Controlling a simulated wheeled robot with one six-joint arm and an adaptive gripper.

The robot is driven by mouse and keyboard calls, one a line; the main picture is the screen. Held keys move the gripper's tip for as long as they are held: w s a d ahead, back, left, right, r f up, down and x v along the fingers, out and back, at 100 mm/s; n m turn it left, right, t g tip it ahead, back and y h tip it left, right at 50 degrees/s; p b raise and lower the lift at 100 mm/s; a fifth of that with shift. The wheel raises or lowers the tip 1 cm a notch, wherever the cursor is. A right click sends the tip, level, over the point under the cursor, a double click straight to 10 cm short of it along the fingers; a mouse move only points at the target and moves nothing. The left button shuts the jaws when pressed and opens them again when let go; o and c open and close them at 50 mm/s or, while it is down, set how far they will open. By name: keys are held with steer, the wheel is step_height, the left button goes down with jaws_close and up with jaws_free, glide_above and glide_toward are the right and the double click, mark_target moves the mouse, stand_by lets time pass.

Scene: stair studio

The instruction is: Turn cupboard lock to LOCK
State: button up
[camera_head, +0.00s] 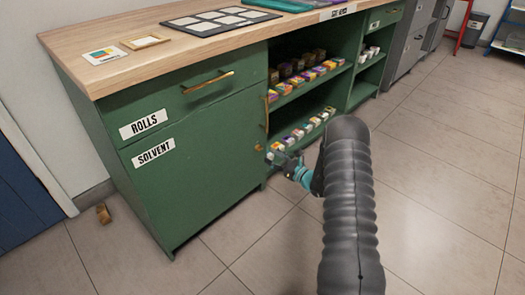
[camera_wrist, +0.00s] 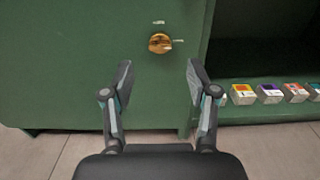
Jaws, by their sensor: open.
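The cupboard lock (camera_wrist: 160,43) is a round brass knob on the green cupboard door, near the door's right edge. Small white labels sit above it and to its right in the wrist view, too small to read. The lock also shows as a small brass spot in the head view (camera_head: 258,147). The green door (camera_head: 190,165) is shut and carries a SOLVENT label (camera_head: 154,152). My gripper (camera_wrist: 159,75) is open and empty. Its two fingers point toward the door, one on each side below the lock, apart from it. In the head view my gripper (camera_head: 276,160) is close to the lock.
An open shelf (camera_head: 310,110) with several small coloured boxes is right of the door. A ROLLS drawer (camera_head: 195,95) with a brass handle sits above it. The wooden top (camera_head: 215,45) holds cards and a tray. The tiled floor (camera_head: 440,190) at right is clear.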

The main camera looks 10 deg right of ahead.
mark_target(261, 149)
steer(key=x, duration=0.7)
steer(key=shift+c, duration=0.3)
jaws_close()
